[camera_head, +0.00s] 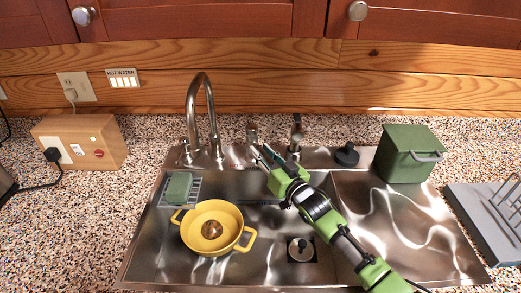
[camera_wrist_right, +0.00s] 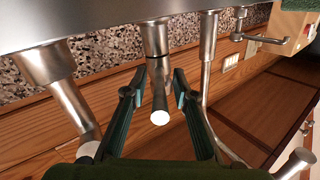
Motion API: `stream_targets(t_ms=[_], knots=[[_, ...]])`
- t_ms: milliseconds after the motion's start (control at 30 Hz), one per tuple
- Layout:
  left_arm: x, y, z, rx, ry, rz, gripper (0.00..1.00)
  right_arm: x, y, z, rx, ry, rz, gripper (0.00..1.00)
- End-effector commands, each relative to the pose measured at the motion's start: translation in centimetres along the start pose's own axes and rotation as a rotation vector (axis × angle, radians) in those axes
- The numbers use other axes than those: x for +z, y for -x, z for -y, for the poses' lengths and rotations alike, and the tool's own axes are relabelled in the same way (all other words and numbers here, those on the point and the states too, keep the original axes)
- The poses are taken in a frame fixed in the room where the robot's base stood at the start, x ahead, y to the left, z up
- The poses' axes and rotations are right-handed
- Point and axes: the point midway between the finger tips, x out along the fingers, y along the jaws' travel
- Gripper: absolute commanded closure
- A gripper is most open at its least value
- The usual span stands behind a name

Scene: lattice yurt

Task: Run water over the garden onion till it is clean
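A round brown onion (camera_head: 211,229) lies in a yellow two-handled pot (camera_head: 224,212) in the left part of the sink. The tall curved faucet (camera_head: 208,95) rises behind the pot; no water shows at its spout. My right gripper (camera_head: 260,151) is at the back of the sink, right of the faucet. In the wrist view, its fingers (camera_wrist_right: 158,85) are spread on either side of a short metal post with a lever (camera_wrist_right: 153,38); contact cannot be told. A side lever (camera_wrist_right: 262,40) is beside the faucet. My left gripper is out of view.
A green sponge (camera_head: 179,187) rests on a rack at the sink's left. A knobbed drain piece (camera_head: 301,250) sits in the basin. Another metal fixture (camera_head: 296,133), a black knob (camera_head: 346,155) and a green lidded box (camera_head: 409,158) stand behind. A grey dish rack (camera_head: 478,220) is at right.

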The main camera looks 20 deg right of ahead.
Motion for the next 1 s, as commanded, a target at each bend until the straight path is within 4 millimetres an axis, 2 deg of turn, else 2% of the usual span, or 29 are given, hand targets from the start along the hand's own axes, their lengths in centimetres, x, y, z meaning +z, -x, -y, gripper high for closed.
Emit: stream_targets(t_ms=[133,433,467,533,567,800,1000], knots=[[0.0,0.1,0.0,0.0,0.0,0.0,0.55,-0.1,-0.9,0.0,0.0,0.0,0.0,0.74],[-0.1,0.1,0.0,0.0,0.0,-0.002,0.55,0.0,-1.1,0.0,0.0,0.0,0.0,0.74],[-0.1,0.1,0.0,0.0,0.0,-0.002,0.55,0.0,-1.1,0.0,0.0,0.0,0.0,0.77],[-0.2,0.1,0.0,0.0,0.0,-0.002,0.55,0.0,-1.1,0.0,0.0,0.0,0.0,0.95],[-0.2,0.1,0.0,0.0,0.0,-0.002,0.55,0.0,-1.0,0.0,0.0,0.0,0.0,1.0],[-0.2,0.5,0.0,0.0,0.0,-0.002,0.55,-0.2,-1.1,0.1,0.0,0.0,0.005,1.0],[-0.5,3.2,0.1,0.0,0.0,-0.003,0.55,-1.2,-1.1,0.3,0.011,-0.001,0.064,1.0]])
